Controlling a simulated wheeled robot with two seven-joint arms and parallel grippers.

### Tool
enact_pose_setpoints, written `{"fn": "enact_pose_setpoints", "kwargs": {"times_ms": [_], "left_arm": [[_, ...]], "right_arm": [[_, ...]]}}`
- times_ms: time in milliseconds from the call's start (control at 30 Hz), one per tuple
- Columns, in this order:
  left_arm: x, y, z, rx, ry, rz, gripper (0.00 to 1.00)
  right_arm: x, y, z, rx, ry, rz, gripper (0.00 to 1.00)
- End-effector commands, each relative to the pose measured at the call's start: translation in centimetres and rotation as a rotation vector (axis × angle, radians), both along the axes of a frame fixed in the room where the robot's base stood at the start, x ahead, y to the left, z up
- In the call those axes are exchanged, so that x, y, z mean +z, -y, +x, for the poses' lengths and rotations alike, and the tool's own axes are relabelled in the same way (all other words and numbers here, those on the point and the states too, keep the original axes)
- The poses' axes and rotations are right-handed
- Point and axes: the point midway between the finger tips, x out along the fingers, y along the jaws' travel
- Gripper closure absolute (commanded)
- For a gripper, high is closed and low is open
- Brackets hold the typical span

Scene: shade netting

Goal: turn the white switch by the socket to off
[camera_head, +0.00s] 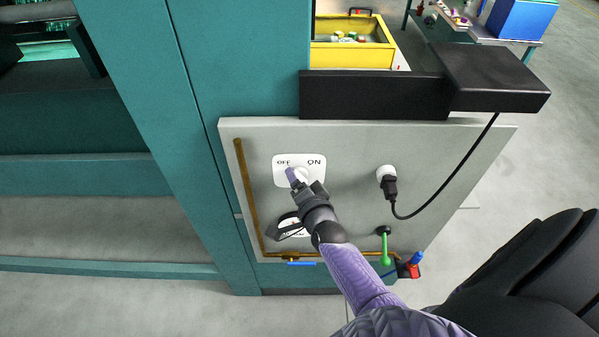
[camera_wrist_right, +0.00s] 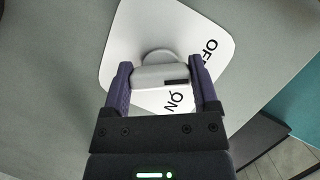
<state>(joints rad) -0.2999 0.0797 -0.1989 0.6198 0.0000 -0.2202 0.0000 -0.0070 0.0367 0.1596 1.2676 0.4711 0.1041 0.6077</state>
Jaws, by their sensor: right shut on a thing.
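The white switch plate (camera_head: 279,179) is on the grey panel, with OFF at its upper left and ON at its upper right in the head view. My right gripper (camera_head: 301,183) is at the plate, shut on the pale switch knob (camera_wrist_right: 150,76). In the right wrist view the purple fingers grip both ends of the knob's bar, which has a dark mark near its right end. The ON label lies just below the bar there, partly covered; OFF is to the upper right. Exactly which label the knob points at I cannot tell. My left gripper is not in view.
To the right, a black plug (camera_head: 389,188) sits in a white socket (camera_head: 386,171), its cable rising to a black ledge (camera_head: 375,96). Below are a green handle (camera_head: 385,248) and a red-and-blue fitting (camera_head: 413,267). A brown pipe (camera_head: 246,195) runs down the panel's left side.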

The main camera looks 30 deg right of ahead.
Motion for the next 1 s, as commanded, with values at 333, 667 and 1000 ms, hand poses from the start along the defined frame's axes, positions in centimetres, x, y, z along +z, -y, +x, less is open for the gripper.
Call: {"fn": "enact_pose_setpoints", "kwargs": {"times_ms": [333, 667, 1000], "left_arm": [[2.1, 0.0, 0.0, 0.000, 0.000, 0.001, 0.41], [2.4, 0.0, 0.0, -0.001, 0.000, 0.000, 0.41], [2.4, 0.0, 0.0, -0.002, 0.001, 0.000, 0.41]], "right_arm": [[0.0, -0.1, 0.0, 0.001, -0.093, -0.144, 0.82], [-0.1, 0.0, -0.1, 0.001, -0.120, -0.189, 0.82], [-0.2, 0.0, -0.1, 0.001, -0.121, -0.191, 0.82]]}}
